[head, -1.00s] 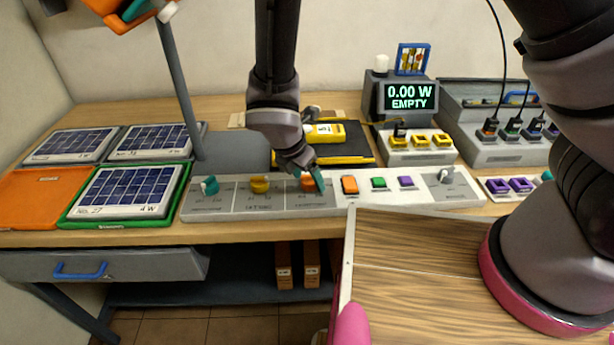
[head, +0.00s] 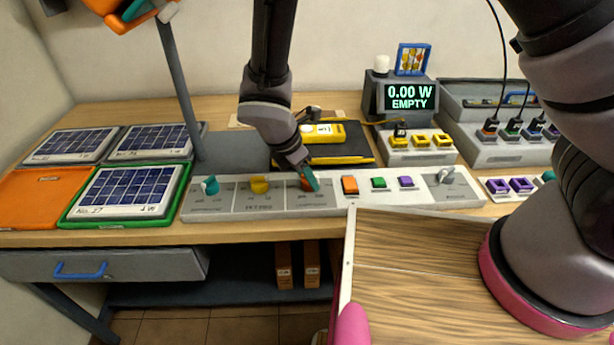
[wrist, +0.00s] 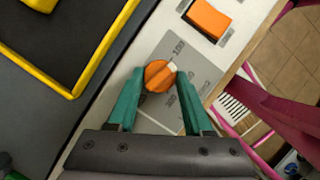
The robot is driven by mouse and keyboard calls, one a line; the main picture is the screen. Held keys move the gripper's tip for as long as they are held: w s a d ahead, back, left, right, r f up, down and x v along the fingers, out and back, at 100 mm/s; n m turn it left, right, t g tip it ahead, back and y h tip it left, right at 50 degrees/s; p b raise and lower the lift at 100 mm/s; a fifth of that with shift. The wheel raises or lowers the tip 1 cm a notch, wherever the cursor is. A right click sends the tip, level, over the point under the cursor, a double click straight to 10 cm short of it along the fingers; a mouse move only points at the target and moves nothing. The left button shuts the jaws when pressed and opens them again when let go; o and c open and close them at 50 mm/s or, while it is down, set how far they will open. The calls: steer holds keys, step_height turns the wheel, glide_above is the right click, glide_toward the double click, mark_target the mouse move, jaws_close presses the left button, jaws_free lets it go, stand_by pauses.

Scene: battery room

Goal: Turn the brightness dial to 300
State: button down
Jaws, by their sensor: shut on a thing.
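My gripper (head: 309,181) is at the orange dial (wrist: 157,78), the rightmost of three dials on the long grey control panel (head: 212,212). In the wrist view its two teal fingers (wrist: 159,80) are shut on the dial's sides. A pale pointer mark on the dial faces up and right, among printed numbers. In the head view the dial is mostly covered by the fingers. A teal dial (head: 210,186) and a yellow dial (head: 260,185) stand to its left.
Right of the dials are orange (head: 350,185), green (head: 379,183) and purple (head: 405,182) switches and a grey knob (head: 446,175). A display (head: 408,97) reads 0.00 W EMPTY. A black tray with yellow edges (head: 345,160) lies behind the panel. Solar panels (head: 125,191) lie left.

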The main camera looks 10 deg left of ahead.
steer(key=m+g, duration=0.1)
steer(key=m, duration=0.1)
steer(key=m+h, duration=0.1)
steer(key=m, duration=0.2)
steer(key=shift+w+a+m+g, duration=0.2)
steer(key=shift+m+g, duration=0.1)
steer(key=shift+g, duration=0.1)
steer(key=m, duration=0.2)
steer(key=m+g, duration=0.1)
steer(key=m, duration=0.1)
steer(key=shift+w+g, duration=0.2)
steer(key=shift+g, duration=0.1)
steer(key=m+g, duration=0.1)
steer(key=m, duration=0.2)
steer(key=m+g, duration=0.1)
steer(key=m, duration=0.1)
steer(key=shift+w+d+m+y, duration=0.1)
steer(key=shift+w+m+y, duration=0.1)
steer(key=shift+m+y, duration=0.15)
steer(key=m, duration=0.2)
steer(key=m+g+y, duration=0.1)
steer(key=m, duration=0.2)
steer(key=shift+w+d+m, duration=0.1)
steer(key=shift+d+m, duration=0.05)
steer(key=shift+m, duration=0.1)
steer(key=shift+y, duration=0.25)
steer(key=shift+c, duration=1.6)
jaws_free()
steer(key=shift+r, duration=0.15)
